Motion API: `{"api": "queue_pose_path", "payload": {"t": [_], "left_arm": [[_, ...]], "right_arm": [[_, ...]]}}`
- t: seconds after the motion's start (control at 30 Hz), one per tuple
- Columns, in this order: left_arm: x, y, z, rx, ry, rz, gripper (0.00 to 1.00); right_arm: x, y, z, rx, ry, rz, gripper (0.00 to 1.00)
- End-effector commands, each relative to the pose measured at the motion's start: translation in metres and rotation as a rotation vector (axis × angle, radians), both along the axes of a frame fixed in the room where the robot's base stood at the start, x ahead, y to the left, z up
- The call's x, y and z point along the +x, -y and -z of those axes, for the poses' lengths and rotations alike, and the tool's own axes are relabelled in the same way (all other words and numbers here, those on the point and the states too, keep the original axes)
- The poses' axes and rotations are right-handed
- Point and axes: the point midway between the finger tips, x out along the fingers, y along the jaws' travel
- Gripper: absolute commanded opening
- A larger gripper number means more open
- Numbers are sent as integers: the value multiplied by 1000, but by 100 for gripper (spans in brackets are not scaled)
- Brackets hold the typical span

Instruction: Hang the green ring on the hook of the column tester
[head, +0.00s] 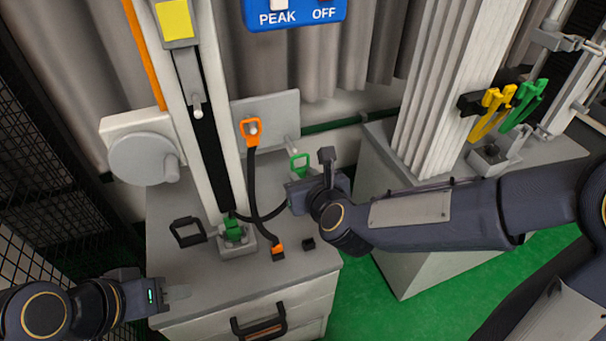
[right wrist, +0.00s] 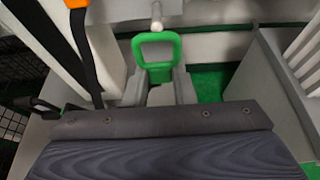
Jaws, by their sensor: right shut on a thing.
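The green ring (head: 301,156) is a squared loop held upright in my right gripper (head: 300,182), beside the tester's grey plate (head: 278,108). In the right wrist view the ring (right wrist: 157,38) stands between the grey fingers (right wrist: 160,92), which are shut on its lower part. A pale peg with a round tip (right wrist: 157,26) shows just above the ring's top bar; I cannot tell whether they touch. In the head view this peg (head: 291,145) sticks out from the plate. My left gripper (head: 180,292) is low at the left, away from the ring; its opening is unclear.
An orange ring (head: 251,130) with a black strap hangs on the plate's other peg. The white column (head: 219,80) with a grey crank wheel (head: 143,158) stands left. A black handle (head: 187,231) lies on the cabinet top (head: 190,265). A ribbed white column (head: 445,90) stands right.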

Motion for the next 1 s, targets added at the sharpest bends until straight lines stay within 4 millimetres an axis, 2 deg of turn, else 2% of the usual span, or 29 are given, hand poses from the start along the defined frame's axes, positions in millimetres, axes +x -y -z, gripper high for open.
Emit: {"api": "queue_pose_path", "payload": {"t": [0.13,0.27,0.4,0.6,0.8,1.0], "left_arm": [[0,0,-9,0,0,0,36],[0,0,-33,0,0,0,36],[0,0,-69,0,0,0,36],[0,0,-112,0,0,0,36],[0,0,-135,0,0,0,36],[0,0,-138,0,0,0,36]], "right_arm": [[-3,-8,-13,0,3,-3,16],[-14,-31,-48,2,4,-7,16],[-40,-67,-99,2,4,-9,16],[-88,-108,-154,-2,2,-7,16],[-124,-127,-179,-3,1,-3,16],[-132,-130,-182,-1,-1,1,16]]}}
